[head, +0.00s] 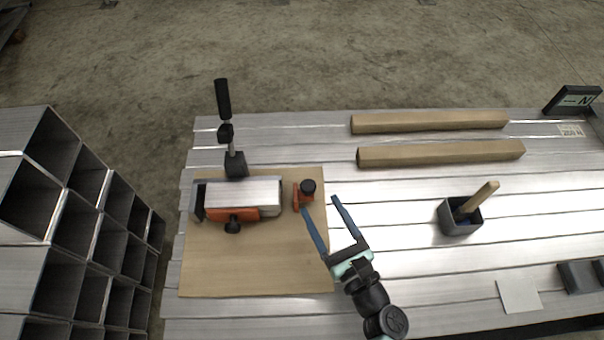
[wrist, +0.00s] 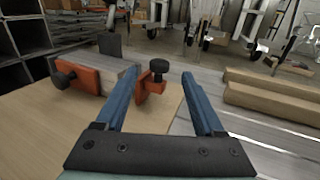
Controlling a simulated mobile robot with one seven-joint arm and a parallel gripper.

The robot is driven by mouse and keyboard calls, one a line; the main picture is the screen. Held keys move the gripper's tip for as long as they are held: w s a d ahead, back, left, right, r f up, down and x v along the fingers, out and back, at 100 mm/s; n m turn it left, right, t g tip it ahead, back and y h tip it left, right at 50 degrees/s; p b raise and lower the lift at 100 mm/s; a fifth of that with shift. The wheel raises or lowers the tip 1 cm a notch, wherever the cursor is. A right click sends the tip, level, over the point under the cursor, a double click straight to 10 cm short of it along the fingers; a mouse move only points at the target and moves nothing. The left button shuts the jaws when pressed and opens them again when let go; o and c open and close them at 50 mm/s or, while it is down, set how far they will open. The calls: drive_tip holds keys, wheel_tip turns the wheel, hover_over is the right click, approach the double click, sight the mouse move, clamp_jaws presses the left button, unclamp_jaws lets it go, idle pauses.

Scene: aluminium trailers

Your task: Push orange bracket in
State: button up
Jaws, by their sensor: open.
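A small orange bracket (head: 297,198) with a black knob (head: 308,186) stands on the wooden board (head: 250,275), just right of a clamped aluminium block (head: 250,190). A narrow gap shows between bracket and block. In the wrist view the bracket (wrist: 143,88) appears between my blue fingers, nearer the left one. My gripper (head: 319,203) is open and empty. Its left fingertip is close to the bracket's near end; I cannot tell whether they touch. A second, longer orange bracket (head: 243,214) with a black knob (head: 233,227) sits along the block's near side.
A black clamp handle (head: 223,98) rises behind the block. Two wooden bars (head: 440,153) lie at the back right. A dark box (head: 461,229) holding a wooden handle stands right of my gripper. Stacked square tubes (head: 75,240) are at left. The front board area is clear.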

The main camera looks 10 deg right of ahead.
drive_tip(key=w, duration=0.3)
drive_tip(key=w+a+b, duration=0.1)
drive_tip(key=w, duration=0.2)
drive_tip(key=w+a+b, duration=0.1)
drive_tip(key=w, duration=0.3)
clamp_jaws()
idle(1.2)
